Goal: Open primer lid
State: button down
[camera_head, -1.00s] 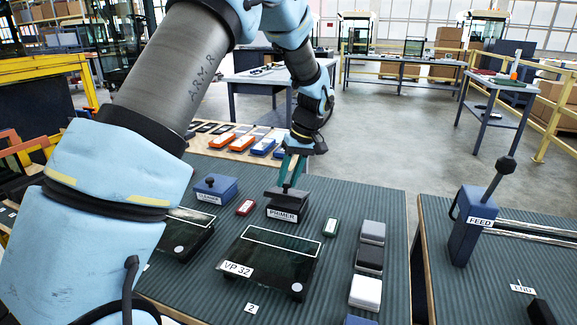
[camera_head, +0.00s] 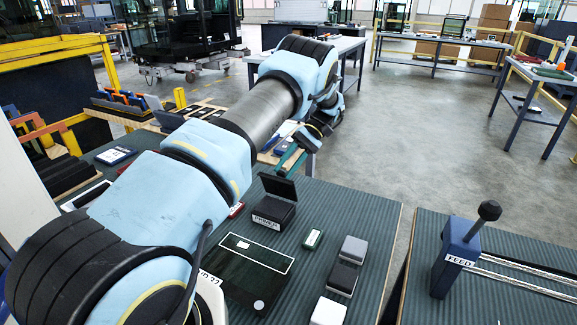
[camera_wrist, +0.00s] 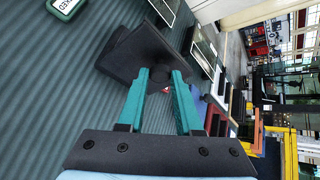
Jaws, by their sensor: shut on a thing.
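The primer box (camera_head: 285,213) is a small black box with a white PRIMER label on the mat. Its dark lid (camera_head: 278,188) stands raised at the far side of the box, tilted up on edge. My gripper (camera_head: 284,170) reaches in from behind the lid with its teal fingers. In the wrist view my gripper (camera_wrist: 161,75) is shut on the lid's knob, and the dark lid (camera_wrist: 135,50) lies just beyond the fingertips. The knob is mostly hidden between the fingers.
The FEED lever unit (camera_head: 457,258) stands on the right bench. My arm hides the left part of the mat.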

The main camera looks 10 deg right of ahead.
jog(key=shift+w+d+f+g+y, duration=0.2)
jog(key=shift+w+d+g+y, duration=0.2)
jog(key=shift+w+y, duration=0.1)
dwell(0.3)
jog(key=c, duration=0.6)
grip_release()
jog(key=shift+s+a+r, duration=0.1)
jog(key=shift+s, duration=0.05)
